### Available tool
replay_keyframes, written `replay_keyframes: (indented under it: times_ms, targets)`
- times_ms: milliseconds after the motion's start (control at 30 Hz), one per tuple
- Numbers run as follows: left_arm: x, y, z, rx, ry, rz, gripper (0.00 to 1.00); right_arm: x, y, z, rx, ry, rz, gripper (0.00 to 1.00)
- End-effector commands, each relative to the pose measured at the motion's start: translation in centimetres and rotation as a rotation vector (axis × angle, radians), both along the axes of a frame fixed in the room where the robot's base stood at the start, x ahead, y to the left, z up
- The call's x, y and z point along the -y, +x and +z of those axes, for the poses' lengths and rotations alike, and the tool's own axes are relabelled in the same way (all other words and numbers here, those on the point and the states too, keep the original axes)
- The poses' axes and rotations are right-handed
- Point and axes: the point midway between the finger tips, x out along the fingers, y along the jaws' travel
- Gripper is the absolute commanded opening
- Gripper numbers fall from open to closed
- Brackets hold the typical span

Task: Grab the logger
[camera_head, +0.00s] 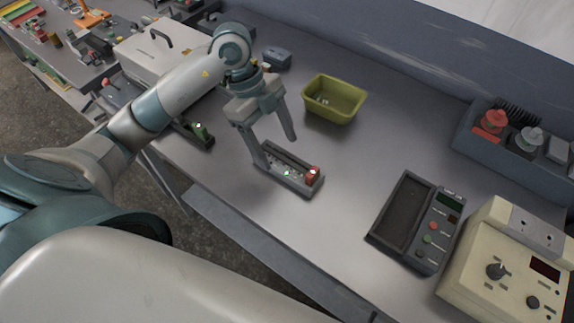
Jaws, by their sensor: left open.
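My left gripper (277,152) points down, open, over the left part of a small grey tray (318,189) on the bench. One finger reaches down to the tray's left end; I cannot tell if it touches. The tray holds a small device with a red end (313,172) and a lit green spot. A similar device with a green end (200,131) lies in a dark holder left of the gripper. I cannot tell which device is the logger. My right gripper is not in view.
A yellow-green bin (335,99) stands behind the tray. A dark dock with buttons (396,215) and a beige instrument (507,265) are at the right. A blue-grey rack (470,143) is at the back right, and a grey case (150,50) at the left. Bench between tray and dock is clear.

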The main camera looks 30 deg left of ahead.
Motion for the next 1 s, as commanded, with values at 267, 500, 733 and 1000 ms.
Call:
replay_keyframes:
  times_ms: [267, 500, 733, 1000]
  targets:
    - [1.2, 0.1, -2.1, -0.007, -0.003, 0.0, 0.69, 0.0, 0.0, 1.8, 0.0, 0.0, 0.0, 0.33]
    - [2.1, 0.1, -4.5, -0.001, -0.001, 0.001, 0.69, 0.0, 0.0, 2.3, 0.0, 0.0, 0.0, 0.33]
    - [2.1, 0.1, -4.7, 0.0, 0.0, -0.001, 0.69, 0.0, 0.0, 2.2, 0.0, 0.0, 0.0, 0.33]
    - [2.1, 0.1, -4.7, 0.0, 0.0, -0.001, 0.69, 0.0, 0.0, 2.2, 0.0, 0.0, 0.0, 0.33]
